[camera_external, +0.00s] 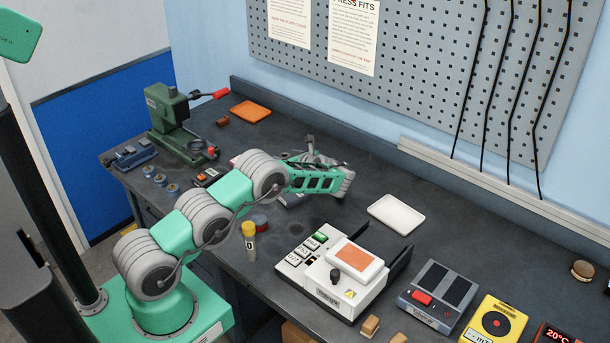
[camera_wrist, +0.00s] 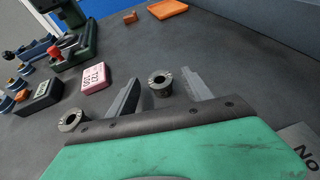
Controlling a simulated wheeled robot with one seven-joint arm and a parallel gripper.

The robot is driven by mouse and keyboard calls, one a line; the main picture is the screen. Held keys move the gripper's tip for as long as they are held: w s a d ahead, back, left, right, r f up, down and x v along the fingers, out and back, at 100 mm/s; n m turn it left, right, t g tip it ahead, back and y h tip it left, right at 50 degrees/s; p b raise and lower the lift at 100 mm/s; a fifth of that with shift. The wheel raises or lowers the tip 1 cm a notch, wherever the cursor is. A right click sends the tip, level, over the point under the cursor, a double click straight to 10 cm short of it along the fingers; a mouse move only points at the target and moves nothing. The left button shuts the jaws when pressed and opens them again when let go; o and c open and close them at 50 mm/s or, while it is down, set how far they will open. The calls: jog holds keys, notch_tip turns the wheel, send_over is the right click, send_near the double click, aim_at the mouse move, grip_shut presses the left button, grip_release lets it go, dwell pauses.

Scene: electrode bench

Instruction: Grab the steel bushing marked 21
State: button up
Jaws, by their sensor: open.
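Two grey steel bushings with marked top rims show in the wrist view; I cannot read a number on either. One bushing (camera_wrist: 160,83) stands upright between the spread fingers of my gripper (camera_wrist: 159,77). The other bushing (camera_wrist: 73,120) stands to the left, outside the left finger, its lower part close behind the gripper's edge. My gripper is open, with a gap on both sides of the nearer-centre bushing. In the external view my arm's green hand (camera_external: 312,179) is low over the bench, and I cannot make out the bushings there.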

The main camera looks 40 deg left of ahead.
jog(key=shift+c, duration=0.5)
grip_shut()
